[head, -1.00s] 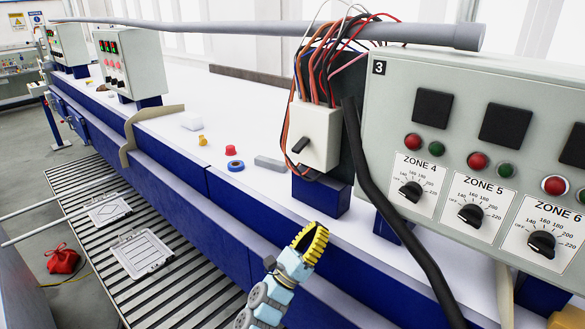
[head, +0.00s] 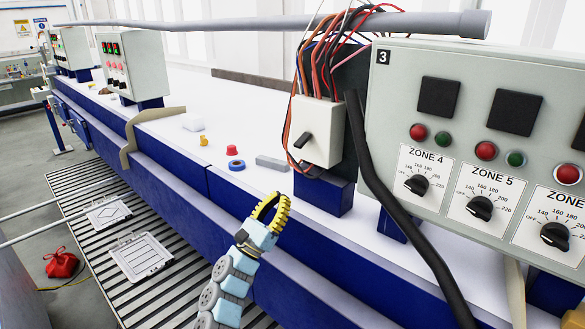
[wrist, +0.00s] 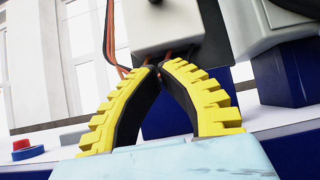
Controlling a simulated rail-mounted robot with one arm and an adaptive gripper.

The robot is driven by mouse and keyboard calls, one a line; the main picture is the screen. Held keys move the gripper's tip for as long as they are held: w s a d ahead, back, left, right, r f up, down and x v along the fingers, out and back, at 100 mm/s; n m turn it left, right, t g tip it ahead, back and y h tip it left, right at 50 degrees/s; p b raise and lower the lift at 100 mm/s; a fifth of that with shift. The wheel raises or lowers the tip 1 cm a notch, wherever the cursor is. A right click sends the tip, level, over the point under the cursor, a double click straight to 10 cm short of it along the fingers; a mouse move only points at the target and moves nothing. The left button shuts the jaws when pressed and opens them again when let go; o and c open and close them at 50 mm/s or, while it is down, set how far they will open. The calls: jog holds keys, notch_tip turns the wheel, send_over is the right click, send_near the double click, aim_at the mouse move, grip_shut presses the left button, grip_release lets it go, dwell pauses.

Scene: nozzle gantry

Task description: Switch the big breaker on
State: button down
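The big breaker (head: 317,128) is a white box with a black lever (head: 302,140) on its front, set on a blue stand with wires running in from above. The lever sits slanted. In the wrist view the box's lower part (wrist: 180,28) shows at the top, with only a bit of dark lever at the frame edge. My gripper (head: 282,200) has yellow ribbed fingers and is below and left of the breaker, apart from it. In the wrist view its fingertips (wrist: 160,68) meet with nothing visible between them.
A grey panel (head: 384,100) with zone dials and lamps stands right of the breaker, with a thick black cable (head: 375,180) between them. A grey block (head: 272,163), blue ring (head: 236,164) and red part (head: 232,150) lie left on the white top.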

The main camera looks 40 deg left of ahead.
aim_at(306, 157)
jog(key=p+x, duration=0.2)
jog(key=x, duration=0.5)
jog(key=shift+w+r, duration=0.2)
jog(key=shift+r, duration=0.1)
jog(key=shift+w+r, duration=0.35)
jog(key=shift+w, duration=0.25)
jog(key=shift+w+r+p, duration=0.3)
jog(key=shift+r+p, duration=0.1)
jog(key=shift+r, duration=0.1)
jog(key=shift+s+r+p, duration=0.4)
jog(key=shift+r+p, duration=0.1)
jog(key=shift+r, duration=0.3)
jog(key=shift+s+r+p, duration=0.4)
jog(key=shift+r+p, duration=0.05)
jog(key=shift+r, duration=0.35)
jog(key=shift+s+a, duration=0.1)
